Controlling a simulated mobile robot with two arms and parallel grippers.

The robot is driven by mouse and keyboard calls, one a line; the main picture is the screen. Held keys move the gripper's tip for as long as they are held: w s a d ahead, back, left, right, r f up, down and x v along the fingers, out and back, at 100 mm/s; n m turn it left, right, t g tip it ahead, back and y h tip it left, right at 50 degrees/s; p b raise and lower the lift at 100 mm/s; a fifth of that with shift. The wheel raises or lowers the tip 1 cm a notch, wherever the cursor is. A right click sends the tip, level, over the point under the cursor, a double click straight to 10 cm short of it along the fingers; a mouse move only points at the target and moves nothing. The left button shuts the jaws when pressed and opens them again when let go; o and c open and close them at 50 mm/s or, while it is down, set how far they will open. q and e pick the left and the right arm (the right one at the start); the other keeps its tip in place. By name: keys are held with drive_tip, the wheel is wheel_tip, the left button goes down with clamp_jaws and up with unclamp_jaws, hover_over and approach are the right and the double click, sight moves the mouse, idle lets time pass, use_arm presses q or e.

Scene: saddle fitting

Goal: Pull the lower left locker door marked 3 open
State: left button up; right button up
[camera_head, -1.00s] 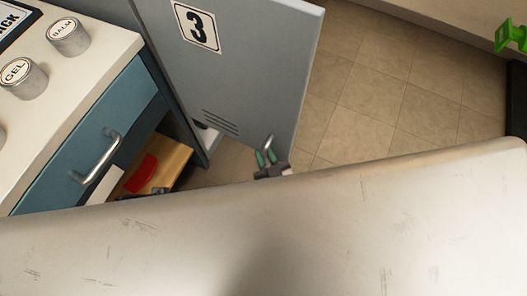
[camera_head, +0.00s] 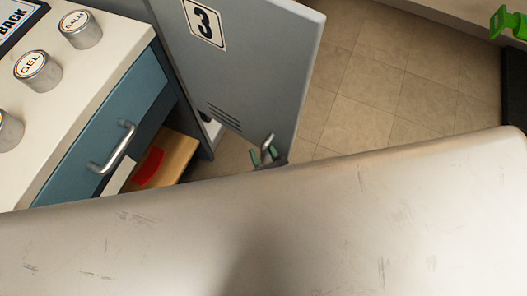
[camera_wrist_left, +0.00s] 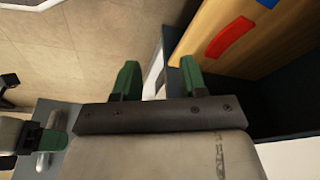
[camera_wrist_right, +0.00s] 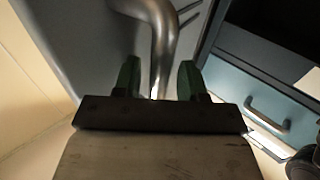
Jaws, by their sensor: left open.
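The grey locker door marked 3 (camera_head: 258,75) stands well open, swung out from the locker. Its bent silver handle (camera_head: 268,142) is near the door's lower free edge. My right gripper (camera_head: 265,156) is at the handle. In the right wrist view the handle (camera_wrist_right: 158,45) runs between its two green fingers (camera_wrist_right: 159,82), with gaps on both sides, so the gripper is open around it. My left gripper (camera_wrist_left: 157,82) is open in the left wrist view, with a pale strip behind the gap between its fingers. It does not show in the head view.
A blue drawer unit (camera_head: 105,130) with a white top carrying tins (camera_head: 38,70) stands left of the door. A wooden surface with a red piece (camera_head: 149,166) shows beside it. Tiled floor (camera_head: 375,95) lies clear right of the door. A green object (camera_head: 508,22) is far right.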

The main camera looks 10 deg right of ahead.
drive_tip(key=shift+s+d, duration=0.1)
drive_tip(key=shift+s+f, duration=0.1)
drive_tip(key=shift+s, duration=0.1)
use_arm(q)
drive_tip(key=f, duration=0.2)
drive_tip(key=f+p, duration=0.1)
drive_tip(key=shift+s+f, duration=0.3)
drive_tip(key=shift+f, duration=0.1)
use_arm(e)
drive_tip(key=v, duration=1)
drive_tip(key=shift+s, duration=0.15)
use_arm(q)
drive_tip(key=shift+r, duration=0.1)
use_arm(e)
drive_tip(key=shift+d, duration=0.15)
